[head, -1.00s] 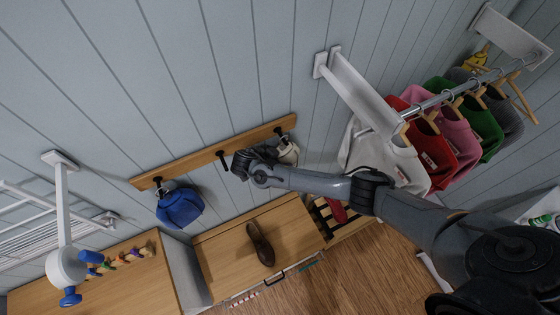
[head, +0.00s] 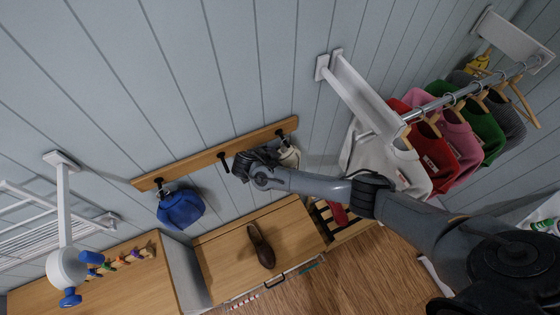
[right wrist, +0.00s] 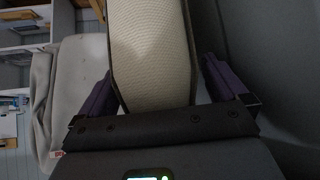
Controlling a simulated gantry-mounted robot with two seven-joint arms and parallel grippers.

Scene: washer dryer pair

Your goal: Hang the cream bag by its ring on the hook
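The cream bag (head: 289,157) is at the right end of the wooden hook rail (head: 200,158), just below the right dark hook (head: 280,133). My gripper partly hides it, and I cannot make out its ring. The middle hook (head: 222,157) is bare. My right gripper (head: 272,154) is at the bag's left side in the head view. In the right wrist view, its two purple-grey fingers stand apart, one on each side of the cream bag (right wrist: 152,50); a gap shows at the right finger. My left gripper is not in view.
A blue bag (head: 180,208) hangs from the left hook. Below is a wooden bench (head: 215,250) with a brown shoe (head: 261,246). Clothes hang on a rail at the right, a white garment (head: 375,160) nearest.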

